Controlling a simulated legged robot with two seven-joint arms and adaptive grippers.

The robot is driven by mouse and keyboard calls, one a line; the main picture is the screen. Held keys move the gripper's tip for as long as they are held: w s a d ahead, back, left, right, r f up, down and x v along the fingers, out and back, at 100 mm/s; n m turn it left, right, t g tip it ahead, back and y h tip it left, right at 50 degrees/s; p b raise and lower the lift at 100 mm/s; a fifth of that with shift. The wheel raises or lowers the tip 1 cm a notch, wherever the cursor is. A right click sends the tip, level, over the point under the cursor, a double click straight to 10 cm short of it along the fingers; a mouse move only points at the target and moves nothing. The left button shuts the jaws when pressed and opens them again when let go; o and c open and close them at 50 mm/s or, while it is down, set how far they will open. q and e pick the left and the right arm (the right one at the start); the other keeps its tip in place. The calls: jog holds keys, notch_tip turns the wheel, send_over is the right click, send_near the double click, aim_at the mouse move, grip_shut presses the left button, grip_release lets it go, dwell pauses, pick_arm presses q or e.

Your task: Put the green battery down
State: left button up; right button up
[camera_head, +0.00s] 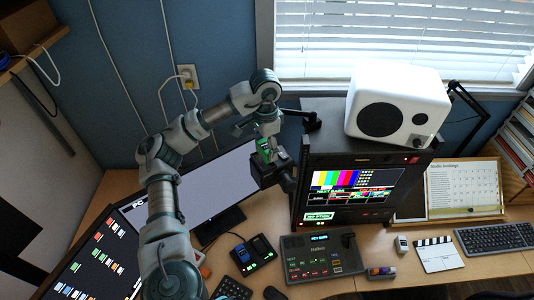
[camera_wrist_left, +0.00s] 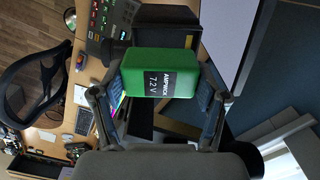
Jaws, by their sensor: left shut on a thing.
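The green battery (camera_head: 264,147) is a small box high above the desk, in front of the wide monitor. In the left wrist view the green battery (camera_wrist_left: 180,58) fills the middle, with a black label reading "AMPROCK 7.2 V". My left gripper (camera_head: 265,143) is shut on it, one finger on each side. A black boxy thing (camera_head: 269,173) is just below the battery in the head view. It also shows behind the battery in the left wrist view (camera_wrist_left: 168,19). Whether they touch I cannot tell. My right gripper is not in view.
A black charger (camera_head: 255,257) with blue-topped items stands on the desk, beside a control panel (camera_head: 320,262). A black rack (camera_head: 305,210) with a lit screen carries a white speaker (camera_head: 397,103). The monitor (camera_head: 215,190) stands behind my left arm.

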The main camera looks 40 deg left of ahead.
aim_at(263, 153)
pick_arm(q)
jog(key=f, duration=0.1)
jog(key=a+f, duration=0.1)
jog(key=f, duration=0.1)
jog(key=shift+a+f, duration=0.1)
jog(key=shift+a, duration=0.1)
jog(key=shift+a+f, duration=0.15)
jog(key=shift+f, duration=0.15)
jog(key=shift+d, duration=0.35)
jog(key=o, duration=1.3)
jog(key=shift+w+d, duration=0.1)
jog(key=shift+d, duration=0.05)
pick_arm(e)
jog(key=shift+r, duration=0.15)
pick_arm(q)
jog(key=shift+a, duration=0.2)
jog(key=shift+a, duration=0.1)
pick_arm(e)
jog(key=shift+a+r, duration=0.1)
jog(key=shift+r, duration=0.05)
